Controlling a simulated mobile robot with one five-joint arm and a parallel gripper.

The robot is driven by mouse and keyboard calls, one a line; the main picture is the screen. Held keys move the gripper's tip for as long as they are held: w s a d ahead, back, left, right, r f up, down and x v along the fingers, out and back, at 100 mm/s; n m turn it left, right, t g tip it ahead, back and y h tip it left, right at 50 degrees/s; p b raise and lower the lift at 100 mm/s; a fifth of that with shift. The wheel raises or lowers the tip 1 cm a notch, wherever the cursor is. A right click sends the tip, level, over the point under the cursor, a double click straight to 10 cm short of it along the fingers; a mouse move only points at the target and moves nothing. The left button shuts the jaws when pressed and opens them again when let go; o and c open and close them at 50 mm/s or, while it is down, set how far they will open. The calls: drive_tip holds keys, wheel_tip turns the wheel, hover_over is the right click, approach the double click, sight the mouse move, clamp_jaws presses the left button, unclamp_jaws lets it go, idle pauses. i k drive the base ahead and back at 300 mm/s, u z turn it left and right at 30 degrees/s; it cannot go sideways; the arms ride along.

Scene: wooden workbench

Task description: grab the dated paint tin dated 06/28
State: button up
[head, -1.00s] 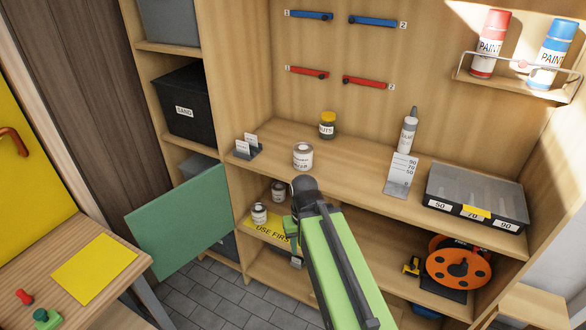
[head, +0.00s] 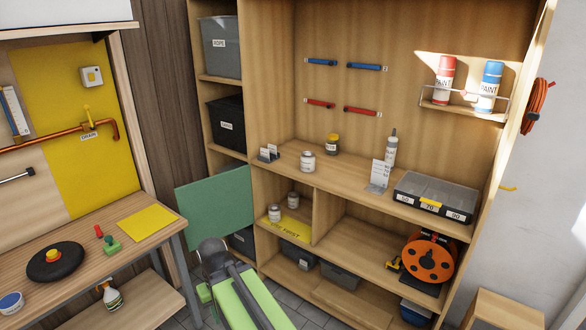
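Three small tins with white labels are in the head view. One tin (head: 308,161) stands on the bench-height shelf. Two more stand in the compartment below it: a rear tin (head: 293,200) and a front tin (head: 274,213) by a yellow "USE FIRST" mat (head: 291,229). The dates on the labels are too small to read. My green arm comes up from the bottom, its dark joint left of the front tin. A small green part of my gripper (head: 205,293) shows beside the arm; its fingers are hidden, and it is apart from all tins.
A green panel (head: 216,206) stands left of the compartment. A workbench (head: 60,240) stands at left.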

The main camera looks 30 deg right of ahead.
sight(308, 159)
drive_tip(key=u, duration=0.25)
drive_tip(key=i, duration=1.45)
drive_tip(key=z, duration=0.25)
